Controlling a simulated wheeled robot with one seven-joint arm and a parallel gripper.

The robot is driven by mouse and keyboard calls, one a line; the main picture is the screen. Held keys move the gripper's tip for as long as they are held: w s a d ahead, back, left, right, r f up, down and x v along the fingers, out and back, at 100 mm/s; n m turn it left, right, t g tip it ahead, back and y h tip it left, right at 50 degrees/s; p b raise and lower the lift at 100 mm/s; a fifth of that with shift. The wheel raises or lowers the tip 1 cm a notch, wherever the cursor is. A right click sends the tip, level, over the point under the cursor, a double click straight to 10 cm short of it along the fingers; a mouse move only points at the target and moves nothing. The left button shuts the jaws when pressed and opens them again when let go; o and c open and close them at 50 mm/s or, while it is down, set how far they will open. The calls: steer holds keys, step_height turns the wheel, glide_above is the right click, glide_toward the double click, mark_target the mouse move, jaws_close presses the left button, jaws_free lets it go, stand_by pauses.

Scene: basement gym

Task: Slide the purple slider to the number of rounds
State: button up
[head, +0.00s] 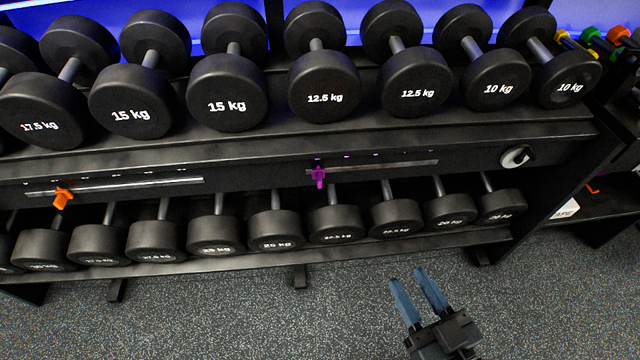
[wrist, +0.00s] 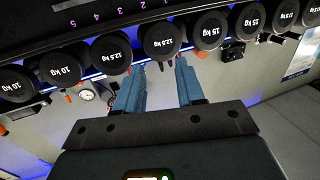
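The purple slider (head: 319,175) sits at the left end of its track (head: 390,168), on the dark rail between the two dumbbell rows. The marks above this track are too small to read in the head view. The wrist view, turned over, shows numbers (wrist: 91,16) along a rail, among them 5, 4, 3 and 2; I cannot make out the purple slider there. My gripper (head: 418,279) is open and empty, to the right of the slider and nearer to me, over the floor. Its two blue fingers also show apart in the wrist view (wrist: 160,63).
An orange slider (head: 62,197) sits on a separate track (head: 130,186) at the left. A white dial (head: 517,156) is right of the purple track. Dumbbells (head: 323,85) overhang the rail, with more below. A partly hidden white card (head: 565,209) stands at right. The speckled floor (head: 250,315) is clear.

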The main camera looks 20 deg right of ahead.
steer(key=w+f+m+h, duration=0.15)
steer(key=w+f, duration=0.35)
steer(key=w, duration=0.6)
steer(key=m+h+b, duration=0.1)
steer(key=m+h, duration=0.1)
steer(key=h, duration=0.1)
glide_toward(320, 183)
steer(key=w, duration=0.2)
steer(key=shift+g, duration=0.4)
steer(key=shift+d+r+b+x, duration=0.15)
steer(key=shift+b+x, duration=0.3)
steer(key=shift+x, duration=1.5)
steer(key=shift+d+r+b+x, duration=0.15)
steer(key=shift+b+x, duration=0.3)
steer(key=shift+x, duration=1.5)
steer(key=shift+s+a, duration=0.1)
steer(key=shift+c, duration=0.2)
jaws_close()
